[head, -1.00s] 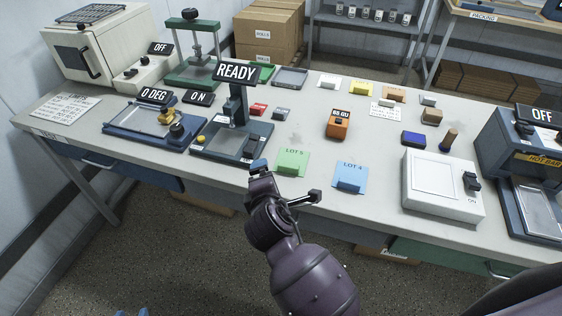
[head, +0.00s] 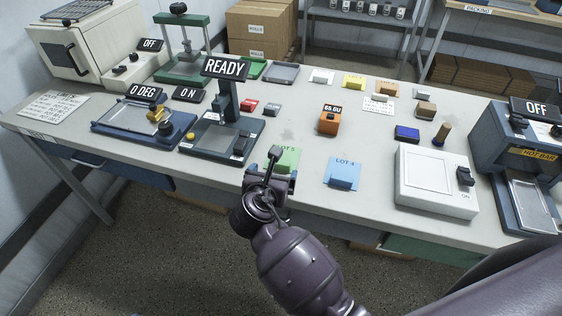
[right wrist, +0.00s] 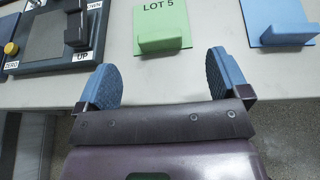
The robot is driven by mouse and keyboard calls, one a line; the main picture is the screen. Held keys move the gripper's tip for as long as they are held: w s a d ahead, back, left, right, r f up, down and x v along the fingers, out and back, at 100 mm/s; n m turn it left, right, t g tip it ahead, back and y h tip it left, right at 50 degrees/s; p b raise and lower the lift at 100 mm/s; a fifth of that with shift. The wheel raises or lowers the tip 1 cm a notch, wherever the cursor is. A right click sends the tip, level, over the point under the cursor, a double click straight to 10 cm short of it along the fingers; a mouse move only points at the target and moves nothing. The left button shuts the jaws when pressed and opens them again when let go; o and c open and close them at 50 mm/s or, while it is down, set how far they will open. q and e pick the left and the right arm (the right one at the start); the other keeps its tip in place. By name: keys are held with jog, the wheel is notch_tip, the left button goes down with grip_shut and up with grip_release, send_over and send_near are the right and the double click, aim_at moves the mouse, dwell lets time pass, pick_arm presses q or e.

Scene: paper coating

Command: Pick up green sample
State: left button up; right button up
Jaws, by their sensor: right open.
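The green sample (head: 288,158), marked LOT 5, lies near the front edge of the table, partly hidden by my right gripper in the head view. In the right wrist view the green sample (right wrist: 163,30) is flat with a raised green block at its near end, ahead of the fingers. My right gripper (right wrist: 165,85) is open and empty, its two blue pads wide apart, short of the sample and not touching it. In the head view my right gripper (head: 270,178) is at the table's front edge. My left gripper is not in view.
A blue LOT 4 sample (head: 343,172) lies just right of the green one. A device with a READY sign (head: 222,140) stands close on the left. A white box device (head: 437,181) is farther right. Bare tabletop (head: 290,122) lies behind the green sample.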

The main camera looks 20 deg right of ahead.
aim_at(279, 163)
jog(key=x, duration=0.3)
jog(key=b+x, duration=0.1)
jog(key=x, duration=0.2)
jog(key=shift+a+f, duration=0.2)
jog(key=shift+f, duration=0.1)
jog(key=shift+w+d+f, duration=0.1)
jog(key=shift+w+d, duration=0.15)
jog(key=shift+w, duration=0.15)
jog(key=c, duration=1)
